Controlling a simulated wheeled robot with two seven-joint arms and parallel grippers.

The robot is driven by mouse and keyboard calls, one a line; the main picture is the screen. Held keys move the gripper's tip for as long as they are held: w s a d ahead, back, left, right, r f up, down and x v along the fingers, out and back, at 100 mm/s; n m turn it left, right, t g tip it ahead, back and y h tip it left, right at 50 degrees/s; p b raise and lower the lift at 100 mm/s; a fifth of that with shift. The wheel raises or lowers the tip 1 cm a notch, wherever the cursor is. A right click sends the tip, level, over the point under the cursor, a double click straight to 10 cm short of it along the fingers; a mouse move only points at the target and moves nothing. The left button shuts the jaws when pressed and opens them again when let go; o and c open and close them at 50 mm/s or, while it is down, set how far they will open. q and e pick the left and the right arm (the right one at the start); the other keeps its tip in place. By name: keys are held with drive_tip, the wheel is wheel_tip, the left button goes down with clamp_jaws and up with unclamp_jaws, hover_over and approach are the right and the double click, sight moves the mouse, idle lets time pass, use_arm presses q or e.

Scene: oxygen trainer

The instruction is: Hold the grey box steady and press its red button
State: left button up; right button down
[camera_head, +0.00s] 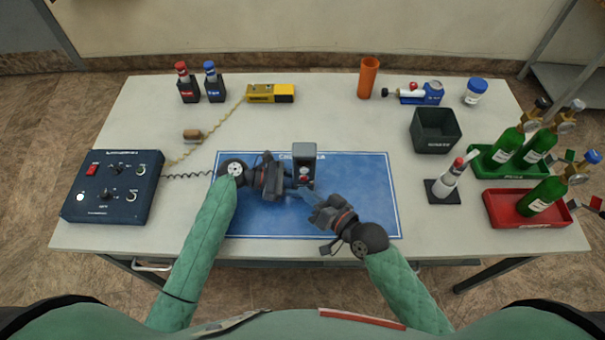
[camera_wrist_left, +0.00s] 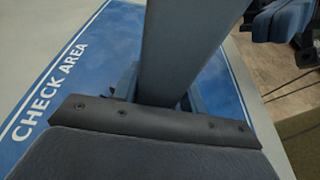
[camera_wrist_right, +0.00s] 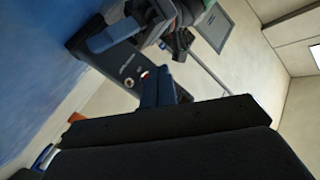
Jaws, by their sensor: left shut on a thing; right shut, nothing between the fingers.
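The grey box (camera_head: 304,152) stands upright on the blue check-area mat (camera_head: 360,190). Its red button (camera_head: 303,178) shows low on the side facing me. My left gripper (camera_head: 292,182) is shut on the box from its left side; in the left wrist view the box (camera_wrist_left: 185,45) rises between the fingers. My right gripper (camera_head: 308,192) is shut and empty, its tips pointing at the box front just below the button. In the right wrist view the shut fingertips (camera_wrist_right: 158,88) are close to the box face (camera_wrist_right: 122,65) and partly cover the button area; contact cannot be told.
A dark control box (camera_head: 112,187) with knobs is at the left, its coiled cable running toward the mat. Bottles (camera_head: 187,83), a yellow device (camera_head: 270,93), an orange cup (camera_head: 368,77) and a black bin (camera_head: 434,130) stand behind. Green and red trays (camera_head: 515,222) are at right.

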drive_tip(key=s, duration=0.5)
drive_tip(key=shift+s, duration=0.3)
use_arm(q)
drive_tip(key=o, duration=0.8)
drive_tip(key=shift+o, duration=0.2)
